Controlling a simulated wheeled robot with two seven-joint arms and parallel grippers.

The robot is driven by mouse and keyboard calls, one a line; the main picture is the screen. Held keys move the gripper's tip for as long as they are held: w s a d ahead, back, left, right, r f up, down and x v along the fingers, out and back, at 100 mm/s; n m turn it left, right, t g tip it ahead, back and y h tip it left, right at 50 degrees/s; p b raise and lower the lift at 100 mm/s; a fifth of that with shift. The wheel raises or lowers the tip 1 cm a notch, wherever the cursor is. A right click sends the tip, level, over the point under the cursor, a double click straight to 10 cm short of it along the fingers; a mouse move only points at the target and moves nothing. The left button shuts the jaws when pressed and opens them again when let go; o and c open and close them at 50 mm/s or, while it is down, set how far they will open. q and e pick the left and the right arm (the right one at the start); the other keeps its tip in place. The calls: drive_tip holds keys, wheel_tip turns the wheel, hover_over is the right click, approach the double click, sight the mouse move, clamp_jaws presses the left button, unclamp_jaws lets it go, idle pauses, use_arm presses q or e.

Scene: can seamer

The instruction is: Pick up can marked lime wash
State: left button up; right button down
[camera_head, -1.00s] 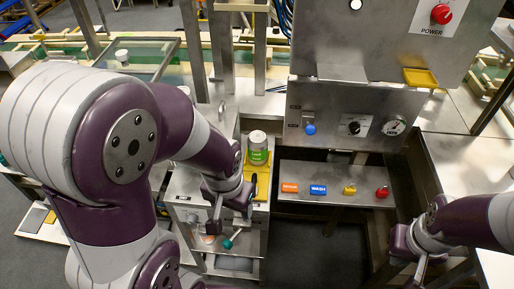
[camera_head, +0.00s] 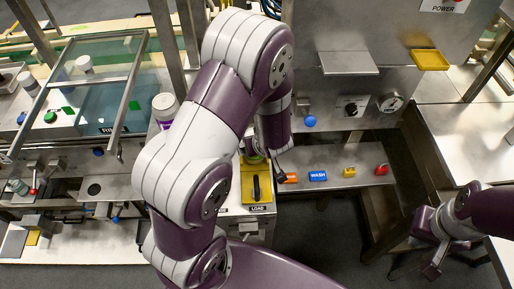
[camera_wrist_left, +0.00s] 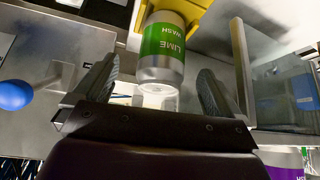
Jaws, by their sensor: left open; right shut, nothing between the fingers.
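The can marked lime wash (camera_wrist_left: 163,48) has a green label and silver ends. In the left wrist view it is just beyond and between the fingertips of my open left gripper (camera_wrist_left: 160,78); contact cannot be judged. My left gripper is largely hidden there, with a dark finger showing. My right gripper (camera_head: 430,270) is shut and empty at the lower right.
A machine panel with a blue knob (camera_head: 309,121) and a gauge stands behind. A purple-labelled can (camera_head: 165,106) stands left, by a glass-lidded RINSE tank (camera_head: 100,100). Bare steel counter (camera_head: 470,140) lies right.

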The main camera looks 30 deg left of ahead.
use_arm(q)
drive_tip(key=x, duration=0.6)
drive_tip(key=shift+a+r, duration=0.2)
drive_tip(key=shift+a, duration=0.2)
drive_tip(key=shift+w+f, duration=0.3)
drive_tip(key=shift+f, duration=0.1)
drive_tip(key=shift+a+r, duration=0.1)
drive_tip(key=c, duration=1.3)
